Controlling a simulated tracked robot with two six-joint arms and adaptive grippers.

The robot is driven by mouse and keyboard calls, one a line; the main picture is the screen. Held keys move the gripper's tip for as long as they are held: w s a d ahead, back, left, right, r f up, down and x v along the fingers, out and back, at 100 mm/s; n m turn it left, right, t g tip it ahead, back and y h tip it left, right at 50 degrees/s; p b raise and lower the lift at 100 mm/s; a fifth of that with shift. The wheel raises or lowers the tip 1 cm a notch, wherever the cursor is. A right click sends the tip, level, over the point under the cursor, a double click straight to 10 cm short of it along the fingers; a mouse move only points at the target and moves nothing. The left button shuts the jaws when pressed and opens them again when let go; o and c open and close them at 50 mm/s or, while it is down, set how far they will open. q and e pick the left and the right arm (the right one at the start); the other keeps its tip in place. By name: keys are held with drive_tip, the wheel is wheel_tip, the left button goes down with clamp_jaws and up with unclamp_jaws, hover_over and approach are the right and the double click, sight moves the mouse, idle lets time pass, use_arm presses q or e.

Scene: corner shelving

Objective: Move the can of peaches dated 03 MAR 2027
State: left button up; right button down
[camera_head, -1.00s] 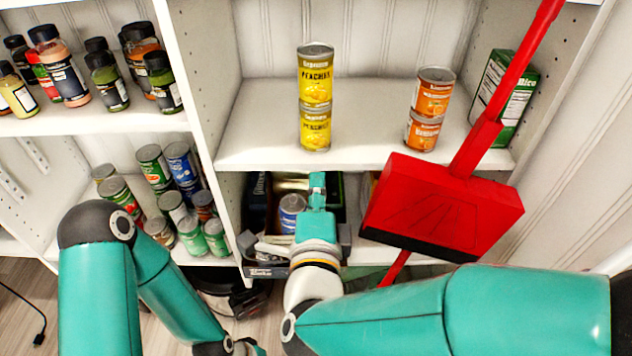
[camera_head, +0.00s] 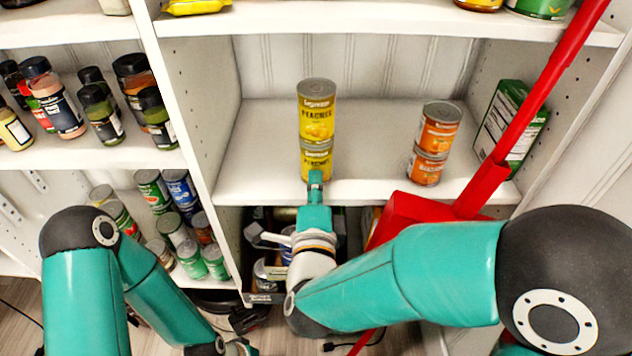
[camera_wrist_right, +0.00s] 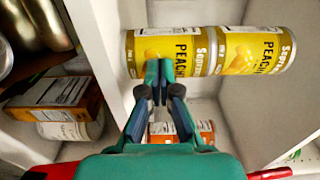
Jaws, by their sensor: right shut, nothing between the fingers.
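Two yellow peach cans are stacked upright on the middle shelf, the upper can (camera_head: 317,112) on the lower can (camera_head: 316,162). In the right wrist view they lie sideways, with the lower can (camera_wrist_right: 166,53) at left and the upper can (camera_wrist_right: 256,50) at right. No date is readable. My right gripper (camera_head: 315,180) is shut and empty, its tips in front of the lower can and covering part of its base. Its fingers also show in the wrist view (camera_wrist_right: 158,72); contact cannot be told. My left gripper (camera_head: 238,346) is partly cut off at the bottom edge.
Two orange cans (camera_head: 433,143) are stacked to the right, with a green box (camera_head: 510,125) beyond. A red broom (camera_head: 487,185) leans across the shelf's right front. Shelf space left of the peaches is clear.

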sight(317, 165)
drive_tip(key=w+b, duration=0.1)
drive_tip(key=w, duration=0.1)
drive_tip(key=w+b, duration=0.2)
drive_tip(key=w, duration=0.1)
drive_tip(key=shift+w+d+f+b, duration=0.15)
drive_tip(key=shift+w+f+b, duration=0.15)
drive_tip(key=w+b, duration=0.2)
drive_tip(key=w, duration=0.5)
drive_tip(key=shift+w+r, duration=0.1)
drive_tip(key=shift+r, duration=0.1)
drive_tip(key=shift+w+r, duration=0.15)
drive_tip(key=shift+w, duration=0.3)
